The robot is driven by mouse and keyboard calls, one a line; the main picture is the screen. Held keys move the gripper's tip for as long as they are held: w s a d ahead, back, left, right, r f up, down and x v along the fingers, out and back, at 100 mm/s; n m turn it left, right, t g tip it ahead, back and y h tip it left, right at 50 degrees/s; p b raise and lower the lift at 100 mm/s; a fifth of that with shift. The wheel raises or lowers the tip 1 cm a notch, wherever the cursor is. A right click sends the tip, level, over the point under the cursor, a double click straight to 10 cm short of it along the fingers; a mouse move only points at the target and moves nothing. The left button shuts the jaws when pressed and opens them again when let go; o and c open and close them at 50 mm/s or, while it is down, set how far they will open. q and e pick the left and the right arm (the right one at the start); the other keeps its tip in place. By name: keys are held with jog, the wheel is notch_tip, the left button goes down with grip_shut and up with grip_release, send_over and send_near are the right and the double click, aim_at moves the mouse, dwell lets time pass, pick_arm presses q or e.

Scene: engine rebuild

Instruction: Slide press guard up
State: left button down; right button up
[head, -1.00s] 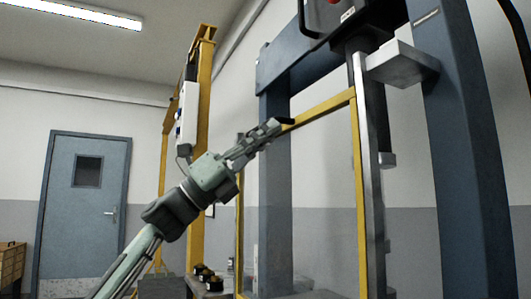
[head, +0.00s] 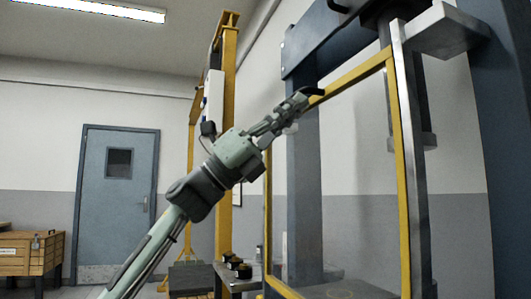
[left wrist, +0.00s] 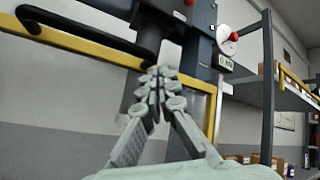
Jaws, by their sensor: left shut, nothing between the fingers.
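The press guard is a clear panel in a yellow frame (head: 403,170), upright at the front of the blue press. A black handle (head: 314,91) sticks out from its top bar. The yellow top bar (left wrist: 95,50) and the black handle (left wrist: 85,33) also cross the upper left of the left wrist view. My left gripper (head: 292,108) is shut and empty, its fingertips just under the handle in the head view. In the left wrist view, the fingertips (left wrist: 158,78) are close to the handle's right end. I cannot tell whether they touch. My right gripper is not in view.
The blue press column (head: 492,130) and a grey bracket (head: 445,30) stand at the right. A yellow upright (head: 224,150) stands behind my arm. A blue door (head: 118,200) and a wooden crate (head: 28,253) are at the left. A shelf (left wrist: 265,88) shows in the wrist view.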

pick_arm(q)
jog(key=d+f+b+v, duration=0.1)
jog(key=b+v, duration=0.2)
jog(key=v, duration=0.9)
jog(key=shift+d+f, duration=0.25)
jog(key=shift+f, duration=0.1)
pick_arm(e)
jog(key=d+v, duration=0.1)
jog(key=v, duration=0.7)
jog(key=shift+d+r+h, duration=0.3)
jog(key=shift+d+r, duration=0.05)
